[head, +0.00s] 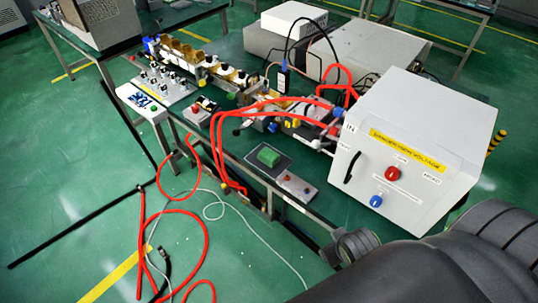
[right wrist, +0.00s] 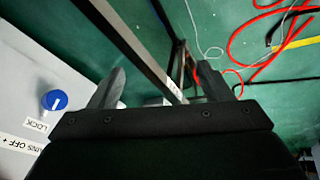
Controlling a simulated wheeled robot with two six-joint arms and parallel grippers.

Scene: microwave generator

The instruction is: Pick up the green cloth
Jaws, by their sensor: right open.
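The green cloth (head: 268,156) is a small folded block on a dark flat pad (head: 254,167) at the front edge of the bench, in the head view. My right gripper (right wrist: 160,85) is open in the right wrist view, its two fingers wide apart with nothing held. The bench's metal edge shows between the fingers, and I cannot make out the cloth in that view. In the head view my right arm comes in from the lower right, and its grey end is below and right of the cloth, well apart from it. My left gripper is not in view.
A white voltage cabinet (head: 450,130) with red and blue knobs stands right of the cloth; its blue knob (right wrist: 54,100) shows in the right wrist view. A small grey switch box (head: 297,187) sits beside the pad. Red hoses (head: 224,140) loop over the bench edge onto the green floor.

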